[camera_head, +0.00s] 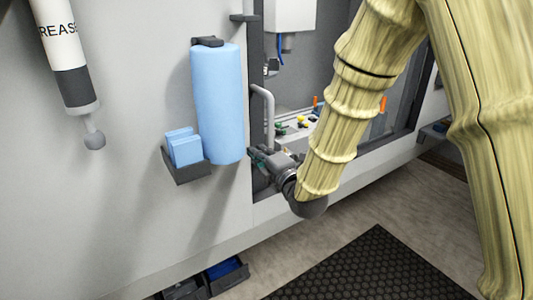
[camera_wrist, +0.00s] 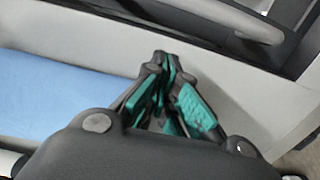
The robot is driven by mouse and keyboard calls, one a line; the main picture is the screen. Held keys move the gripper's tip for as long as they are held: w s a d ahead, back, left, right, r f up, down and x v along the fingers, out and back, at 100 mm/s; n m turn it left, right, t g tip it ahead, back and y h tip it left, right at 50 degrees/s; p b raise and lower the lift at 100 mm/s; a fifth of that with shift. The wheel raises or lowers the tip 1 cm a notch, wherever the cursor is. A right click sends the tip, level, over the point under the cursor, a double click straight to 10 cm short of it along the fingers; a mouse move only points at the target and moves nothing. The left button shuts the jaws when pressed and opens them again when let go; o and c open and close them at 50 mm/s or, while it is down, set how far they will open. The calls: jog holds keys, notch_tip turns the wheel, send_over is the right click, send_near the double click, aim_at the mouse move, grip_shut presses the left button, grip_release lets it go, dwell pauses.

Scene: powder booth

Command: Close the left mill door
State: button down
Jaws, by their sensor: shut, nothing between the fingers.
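The left mill door shows as a dark upright edge (camera_head: 256,60) at the left side of the machine opening. Its light grey bar handle (camera_head: 271,108) stands out from this edge; in the wrist view a grey bar (camera_wrist: 225,17) at the top looks like the same handle. How far the door panel extends is unclear. My gripper (camera_head: 256,158) is at the lower end of the handle, just right of the blue roll. In the wrist view its green-padded fingers (camera_wrist: 163,62) are shut and empty, apart from the bar.
A blue roll (camera_head: 217,105) hangs left of the gripper, beside a holder with blue pads (camera_head: 184,150). A grease tube (camera_head: 68,60) hangs at upper left. The opening shows a white box (camera_head: 290,15) and small coloured parts (camera_head: 300,121). A black mat (camera_head: 375,270) lies on the floor.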

jog(key=shift+w+d+p, duration=0.25)
jog(key=shift+w+p, duration=0.3)
jog(key=shift+w, duration=0.35)
jog(key=shift+w+d+p, duration=0.2)
jog(key=shift+w+p, duration=0.4)
jog(key=shift+w, duration=0.35)
jog(key=shift+w+d+p, duration=0.25)
jog(key=shift+w+p, duration=0.3)
jog(key=shift+w, duration=0.35)
jog(key=shift+d, duration=0.1)
jog(key=shift+w, duration=0.1)
